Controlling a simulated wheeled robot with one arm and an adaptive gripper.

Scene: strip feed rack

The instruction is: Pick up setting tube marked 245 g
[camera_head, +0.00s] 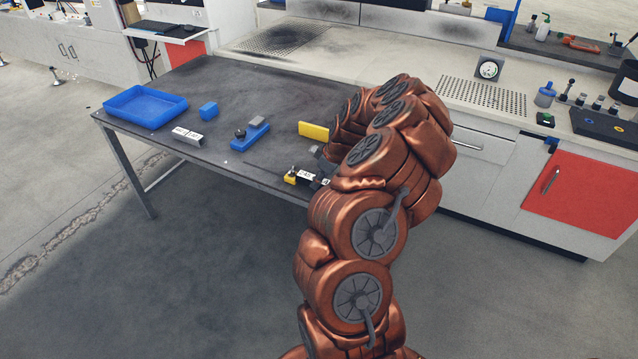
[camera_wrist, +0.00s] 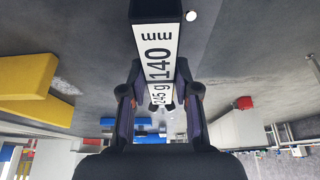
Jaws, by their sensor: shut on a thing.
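In the head view the tube (camera_head: 306,174) shows as a small dark piece with a white label near the table's front edge. My gripper (camera_head: 322,178) is there too, partly hidden by my arm. I cannot tell whether the tube touches the table.
On the dark table (camera_head: 240,85) are a blue tray (camera_head: 125,103), a blue block (camera_head: 208,110), a white-labelled piece (camera_head: 187,136), a blue base (camera_head: 248,140) with small parts, and a yellow block (camera_head: 314,131). A small yellow piece (camera_head: 290,179) lies beside the tube. The table's middle back is clear.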

